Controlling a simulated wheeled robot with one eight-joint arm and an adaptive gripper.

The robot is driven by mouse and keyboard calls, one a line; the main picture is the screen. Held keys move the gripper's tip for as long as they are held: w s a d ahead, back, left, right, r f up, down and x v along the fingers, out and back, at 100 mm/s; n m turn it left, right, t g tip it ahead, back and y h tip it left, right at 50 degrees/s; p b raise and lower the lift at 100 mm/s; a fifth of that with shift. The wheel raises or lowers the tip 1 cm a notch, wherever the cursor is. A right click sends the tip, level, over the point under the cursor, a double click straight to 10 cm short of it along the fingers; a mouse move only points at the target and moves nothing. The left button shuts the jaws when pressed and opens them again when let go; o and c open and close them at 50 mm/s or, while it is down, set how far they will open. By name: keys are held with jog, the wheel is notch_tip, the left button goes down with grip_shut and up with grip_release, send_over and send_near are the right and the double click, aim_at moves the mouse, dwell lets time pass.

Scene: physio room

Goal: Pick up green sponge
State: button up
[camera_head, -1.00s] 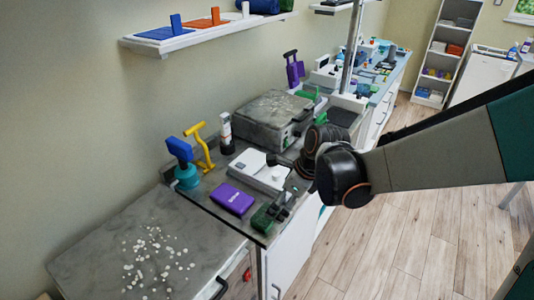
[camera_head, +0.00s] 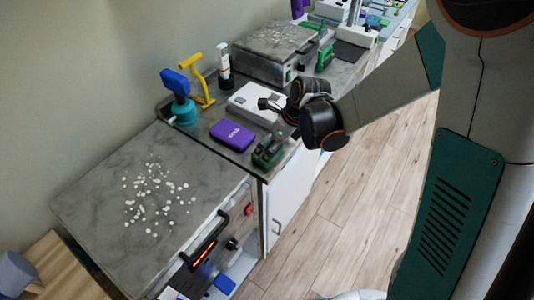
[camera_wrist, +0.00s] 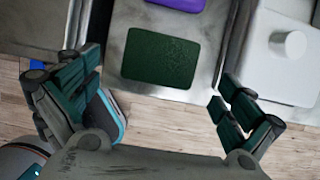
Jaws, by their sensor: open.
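The green sponge (camera_wrist: 160,57) is a dark green flat block. In the wrist view it lies on the grey counter near its front edge, ahead of my gripper (camera_wrist: 158,82) and between the lines of its two fingers. The fingers are spread wide with nothing held between them. In the head view the sponge (camera_head: 266,155) shows at the counter's front edge, beside the purple block. My gripper (camera_head: 284,127) hangs down close to it there, and partly overlaps that area, so the exact gap cannot be told.
A purple block (camera_head: 232,134) lies just behind the sponge, and a white device (camera_head: 257,104) stands close by. A blue-and-teal tool (camera_head: 180,98) and yellow tool (camera_head: 201,80) stand near the wall. White pellets (camera_head: 150,198) are scattered on the lower left counter. Wooden floor (camera_head: 335,195) is open at right.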

jog(key=b+x, duration=0.1)
jog(key=x, duration=0.3)
jog(key=shift+w+a+f+b, duration=0.1)
jog(key=shift+f+b, duration=0.2)
jog(key=shift+b, duration=0.05)
jog(key=shift+r, duration=0.1)
jog(key=c, duration=0.7)
